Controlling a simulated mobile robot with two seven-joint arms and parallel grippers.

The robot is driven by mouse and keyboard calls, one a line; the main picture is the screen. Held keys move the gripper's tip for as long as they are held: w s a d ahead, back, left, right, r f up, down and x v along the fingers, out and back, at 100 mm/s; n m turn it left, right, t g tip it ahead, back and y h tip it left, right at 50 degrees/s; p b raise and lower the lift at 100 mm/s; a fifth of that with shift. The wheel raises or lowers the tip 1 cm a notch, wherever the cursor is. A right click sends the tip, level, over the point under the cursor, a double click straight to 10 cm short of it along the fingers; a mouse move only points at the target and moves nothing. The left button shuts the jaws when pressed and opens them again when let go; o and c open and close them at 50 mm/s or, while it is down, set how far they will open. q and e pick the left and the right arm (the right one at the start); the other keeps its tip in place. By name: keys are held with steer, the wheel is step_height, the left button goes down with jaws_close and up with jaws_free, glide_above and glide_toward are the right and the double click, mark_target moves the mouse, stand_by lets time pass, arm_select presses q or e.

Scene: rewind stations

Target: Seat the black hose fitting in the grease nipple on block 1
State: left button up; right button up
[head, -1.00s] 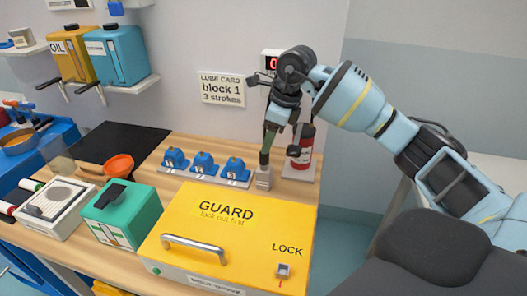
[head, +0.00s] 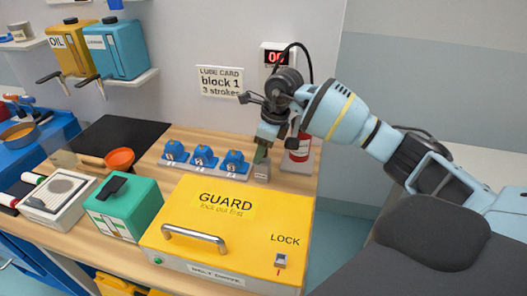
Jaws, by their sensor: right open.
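My right gripper (head: 261,155) is open and points down, just above a small grey holder (head: 262,173). I cannot make out the black hose fitting: the gripper covers the top of the holder. A black hose (head: 306,52) loops up behind my wrist, near the red grease canister (head: 299,150). The nipples are too small to tell. My left gripper is not in view.
A yellow guard box (head: 285,215) with a handle fills the bench front. A lube card (head: 220,83) and a red display (head: 274,57) are on the wall.

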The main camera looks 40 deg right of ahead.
steer(key=shift+w+f, duration=0.1)
steer(key=shift+f, duration=0.45)
steer(key=shift+c, duration=0.4)
jaws_close()
steer(key=shift+r, duration=0.2)
steer(key=shift+r, duration=0.55)
steer(key=shift+a+r, duration=0.2)
steer(key=shift+r, duration=0.9)
steer(key=s+a, duration=0.3)
steer(key=s, duration=0.1)
steer(key=s+a+r, duration=0.1)
steer(key=s+a, duration=0.3)
steer(key=s+a+b, duration=0.1)
steer(key=s+a, duration=0.2)
steer(key=s, duration=0.1)
steer(key=shift+a+r, duration=0.2)
steer(key=shift+a, duration=0.05)
